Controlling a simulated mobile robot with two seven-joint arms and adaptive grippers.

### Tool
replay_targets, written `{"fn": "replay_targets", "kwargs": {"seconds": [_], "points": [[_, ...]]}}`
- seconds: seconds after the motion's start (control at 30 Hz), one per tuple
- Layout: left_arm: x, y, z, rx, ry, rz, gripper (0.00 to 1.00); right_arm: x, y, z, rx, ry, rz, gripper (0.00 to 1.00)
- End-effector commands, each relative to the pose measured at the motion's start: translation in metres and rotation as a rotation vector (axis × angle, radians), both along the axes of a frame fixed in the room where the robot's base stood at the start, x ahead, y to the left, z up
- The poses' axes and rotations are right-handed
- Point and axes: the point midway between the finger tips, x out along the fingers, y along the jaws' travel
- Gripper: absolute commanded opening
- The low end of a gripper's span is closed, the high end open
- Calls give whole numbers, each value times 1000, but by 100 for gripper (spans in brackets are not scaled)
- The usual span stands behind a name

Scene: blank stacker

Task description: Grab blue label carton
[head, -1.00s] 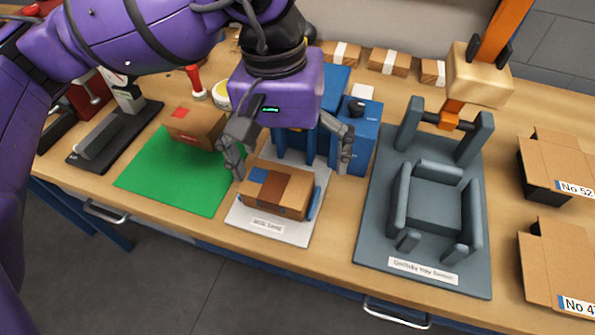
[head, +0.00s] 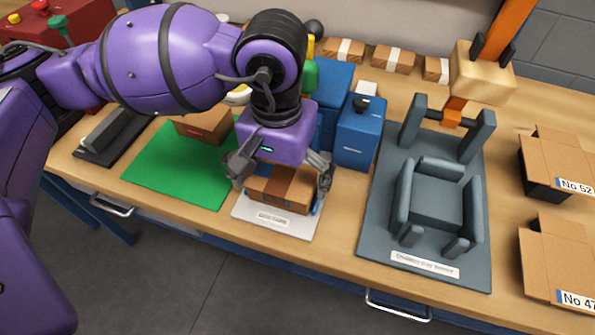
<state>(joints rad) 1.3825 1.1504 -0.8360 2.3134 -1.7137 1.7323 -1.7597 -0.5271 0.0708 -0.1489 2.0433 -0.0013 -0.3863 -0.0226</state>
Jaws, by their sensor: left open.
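The blue label carton (head: 291,190) is a brown box lying on a white plate (head: 276,221) near the table's front. Its blue label is mostly hidden now by my left gripper. My left gripper (head: 280,182) points down over the carton, open, with one finger at each side of it. I cannot tell whether the fingers touch the carton. My right gripper is not in view.
Another brown carton (head: 205,124) sits on the green mat (head: 176,168) to the left. Blue machine housings (head: 357,135) stand just behind the plate. A grey fixture (head: 437,195) is to the right, with an open-flapped box (head: 558,258) beyond it.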

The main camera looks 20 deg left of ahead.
Motion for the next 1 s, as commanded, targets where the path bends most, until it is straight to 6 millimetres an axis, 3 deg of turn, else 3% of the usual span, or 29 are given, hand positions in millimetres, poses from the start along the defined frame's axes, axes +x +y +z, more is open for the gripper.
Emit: {"fn": "replay_targets", "kwargs": {"seconds": [0.07,0.4,0.73,1.0], "points": [[0,0,0,0,1,1,99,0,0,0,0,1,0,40],[0,0,0,0,1,1,54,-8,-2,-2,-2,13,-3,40],[0,0,6,0,-1,2,54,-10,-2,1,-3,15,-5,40],[-5,2,44,0,-6,1,54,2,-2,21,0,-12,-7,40]]}}
